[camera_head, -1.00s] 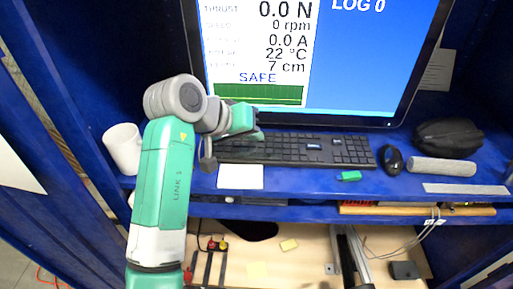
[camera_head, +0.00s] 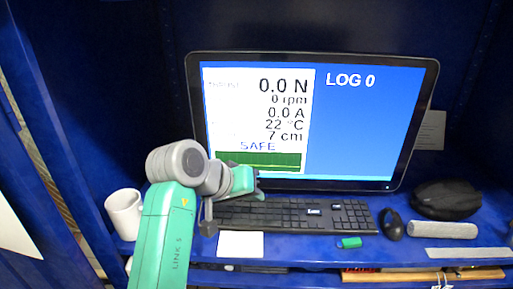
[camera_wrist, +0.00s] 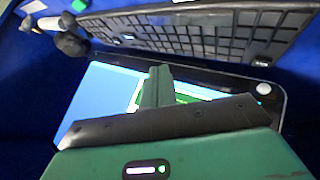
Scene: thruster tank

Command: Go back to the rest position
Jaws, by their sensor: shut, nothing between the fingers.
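My gripper (camera_head: 258,191) is at the end of my green and grey arm, in front of the monitor's lower left part and above the back of the keyboard. In the wrist view my green fingers (camera_wrist: 156,86) are together with nothing between them. They show against the monitor screen (camera_wrist: 112,92), which appears upside down there. Part of the gripper is hidden by my wrist in the head view.
The monitor (camera_head: 375,125) reads SAFE and LOG 0. On the blue shelf are a keyboard (camera_head: 290,214), mouse (camera_head: 391,224), green block (camera_head: 350,242), white card (camera_head: 240,244), white mug (camera_head: 124,212), black pouch (camera_head: 447,200) and grey roll (camera_head: 443,230).

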